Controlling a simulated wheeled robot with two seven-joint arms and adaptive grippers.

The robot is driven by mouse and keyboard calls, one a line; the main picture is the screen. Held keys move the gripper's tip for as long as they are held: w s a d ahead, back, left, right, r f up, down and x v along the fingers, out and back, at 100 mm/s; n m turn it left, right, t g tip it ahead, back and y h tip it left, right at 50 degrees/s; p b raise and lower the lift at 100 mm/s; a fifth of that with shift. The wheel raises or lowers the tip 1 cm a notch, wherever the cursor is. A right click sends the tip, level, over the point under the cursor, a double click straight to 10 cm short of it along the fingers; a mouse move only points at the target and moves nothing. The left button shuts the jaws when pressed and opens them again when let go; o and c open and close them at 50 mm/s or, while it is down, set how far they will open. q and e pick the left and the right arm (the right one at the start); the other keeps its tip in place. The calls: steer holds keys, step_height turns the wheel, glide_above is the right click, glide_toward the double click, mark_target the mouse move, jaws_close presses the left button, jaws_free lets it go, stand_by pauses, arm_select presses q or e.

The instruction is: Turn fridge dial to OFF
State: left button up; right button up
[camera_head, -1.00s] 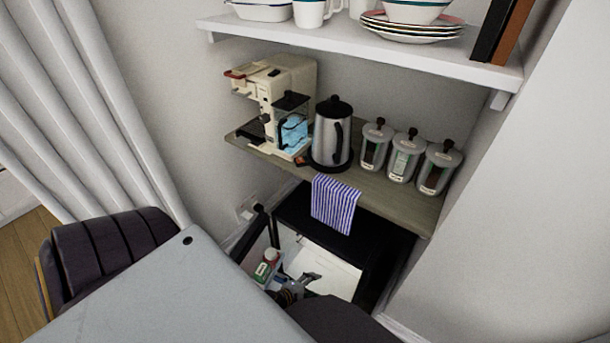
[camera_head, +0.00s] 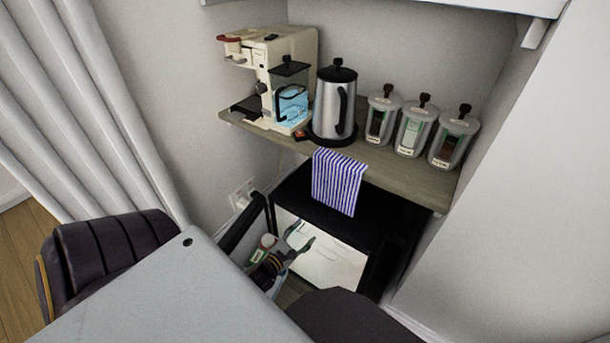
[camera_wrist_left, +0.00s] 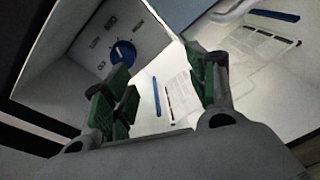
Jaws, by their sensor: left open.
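The small black fridge (camera_head: 385,235) stands under the wooden shelf with its door (camera_head: 243,228) swung open to the left. Its white inside shows. My left gripper (camera_head: 299,238) is at the fridge opening. In the wrist view my left gripper (camera_wrist_left: 157,85) is open, its green-padded fingers apart with nothing between them. The dial is beyond the left finger, apart from it as far as I can tell. My right gripper is out of view.
A coffee machine (camera_head: 270,75), a kettle (camera_head: 334,105) and jars (camera_head: 415,125) stand on the shelf (camera_head: 400,170). A grey table (camera_head: 180,290) and dark chair (camera_head: 105,255) are in front.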

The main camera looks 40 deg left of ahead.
arm_select(q)
steer(key=shift+a+r+n+t+y+b, duration=0.3)
steer(key=shift+a+r+n+y+b, duration=0.2)
steer(key=shift+a+r+n+b, duration=0.3)
steer(key=shift+a+r+n+t+y+b, duration=0.3)
steer(key=shift+a+r+n+y+b, duration=0.2)
steer(key=shift+a+n, duration=0.4)
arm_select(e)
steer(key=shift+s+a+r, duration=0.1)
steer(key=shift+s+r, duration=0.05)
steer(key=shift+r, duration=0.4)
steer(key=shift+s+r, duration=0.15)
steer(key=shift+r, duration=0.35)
arm_select(q)
steer(key=shift+a, duration=0.1)
steer(key=w+a+b, duration=0.1)
steer(key=w, duration=0.6)
steer(key=shift+w+b, duration=0.2)
steer(key=shift+b, duration=0.2)
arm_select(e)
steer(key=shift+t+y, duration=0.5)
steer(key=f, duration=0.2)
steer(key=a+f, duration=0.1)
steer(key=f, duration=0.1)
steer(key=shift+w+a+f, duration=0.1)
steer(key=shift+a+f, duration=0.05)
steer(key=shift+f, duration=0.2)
